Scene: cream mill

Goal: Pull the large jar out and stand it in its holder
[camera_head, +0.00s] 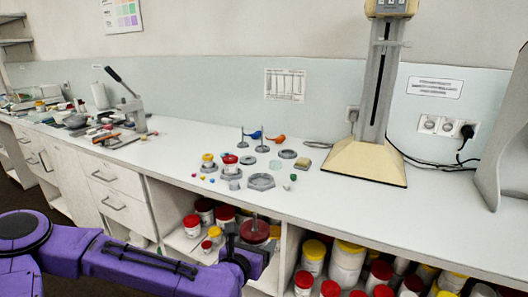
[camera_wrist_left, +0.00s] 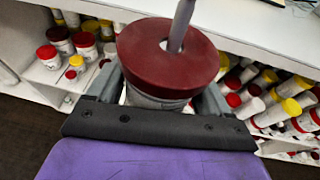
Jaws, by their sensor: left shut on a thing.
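The large jar has a broad dark red lid (camera_head: 254,231) with a grey rod rising from its centre. My left gripper (camera_head: 246,243) is shut on it in front of the open shelves, below the bench top's front edge. In the left wrist view the lid (camera_wrist_left: 168,45) hides most of the pale jar body (camera_wrist_left: 152,99), which sits between the two fingers. The jar looks roughly upright. A large grey ring-shaped holder (camera_head: 261,182) lies on the bench near the front edge, above the jar in the picture, with nothing in it. My right gripper is not in view.
Smaller holders and jars (camera_head: 230,162) stand around the ring. A mixer stand (camera_head: 378,165) is to the right on the bench (camera_head: 330,195). Shelves below hold several red- and yellow-lidded jars (camera_head: 347,255). The bench's front edge overhangs near the jar.

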